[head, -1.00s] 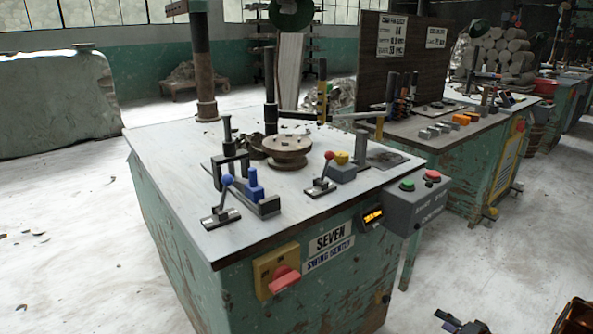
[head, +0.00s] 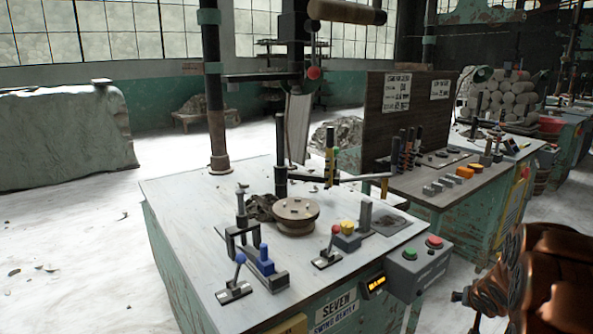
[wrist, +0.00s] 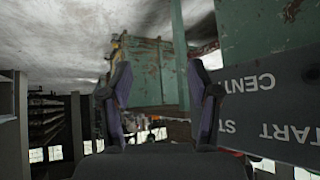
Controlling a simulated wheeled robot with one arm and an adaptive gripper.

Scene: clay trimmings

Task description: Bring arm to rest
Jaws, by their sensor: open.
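My gripper (wrist: 157,88) is open in the wrist view, with its two dark fingers apart and nothing between them. In the head view part of my copper-coloured arm (head: 545,280) is at the lower right, beside the front right of the bench. The grey control box (wrist: 265,110) shows upside down and close at the right of the wrist view. In the head view this box, with a green and a red button, hangs on the bench's right front corner (head: 417,268).
The green bench (head: 185,215) carries a round turntable (head: 297,213), a blue-knobbed lever (head: 236,278) and a red-knobbed lever (head: 328,252). A tall post (head: 215,110) rises at its back left. A second bench (head: 440,190) stands behind to the right. The floor at left is mostly clear.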

